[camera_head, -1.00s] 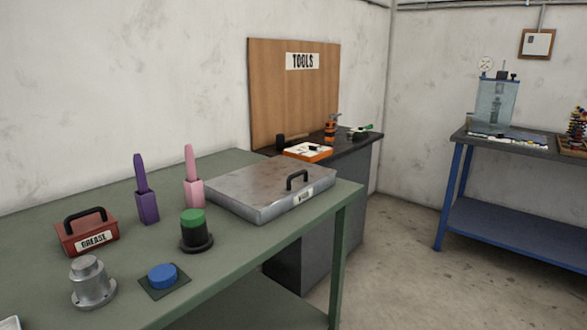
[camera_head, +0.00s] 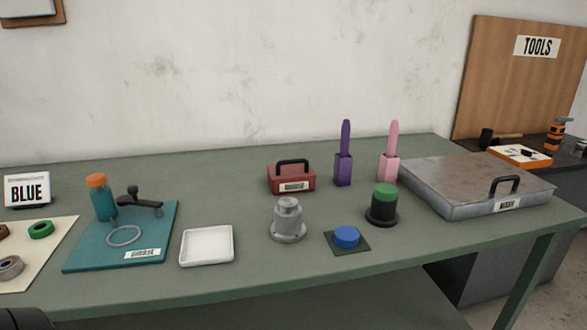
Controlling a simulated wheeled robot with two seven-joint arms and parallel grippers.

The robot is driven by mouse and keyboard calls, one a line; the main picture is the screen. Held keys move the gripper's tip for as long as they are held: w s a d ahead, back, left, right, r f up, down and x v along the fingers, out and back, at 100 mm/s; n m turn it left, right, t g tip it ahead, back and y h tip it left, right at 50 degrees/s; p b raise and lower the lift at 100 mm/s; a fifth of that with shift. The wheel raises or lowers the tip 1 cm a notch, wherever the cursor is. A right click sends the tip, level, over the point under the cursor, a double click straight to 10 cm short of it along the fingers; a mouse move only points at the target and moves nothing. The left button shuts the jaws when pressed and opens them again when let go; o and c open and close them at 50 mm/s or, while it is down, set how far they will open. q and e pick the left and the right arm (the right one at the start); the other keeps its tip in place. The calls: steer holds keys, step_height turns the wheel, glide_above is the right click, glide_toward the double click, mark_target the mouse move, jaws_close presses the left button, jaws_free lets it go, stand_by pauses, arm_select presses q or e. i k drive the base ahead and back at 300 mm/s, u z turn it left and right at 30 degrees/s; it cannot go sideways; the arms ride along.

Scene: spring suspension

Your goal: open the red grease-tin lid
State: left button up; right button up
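The red grease tin (camera_head: 291,179) stands on the green table, near the middle of the head view. Its lid has a black arched handle (camera_head: 292,163) on top, and a white label is on its front. The lid sits shut on the tin. Neither gripper can be made out. A dark rounded shape, cut off at the lower left corner, may be a part of me.
A metal fitting (camera_head: 288,222), a blue button (camera_head: 346,237) and a green-topped black cylinder (camera_head: 383,206) stand in front of the tin. Purple (camera_head: 343,165) and pink (camera_head: 390,160) tools stand to its right. A white tray (camera_head: 208,262) and teal mat (camera_head: 88,256) lie left. The large metal box (camera_head: 470,176) is far right.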

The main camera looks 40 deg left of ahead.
mark_target(295, 169)
steer(key=z, duration=1.75)
steer(key=i, duration=0.85)
steer(key=u, duration=3.65)
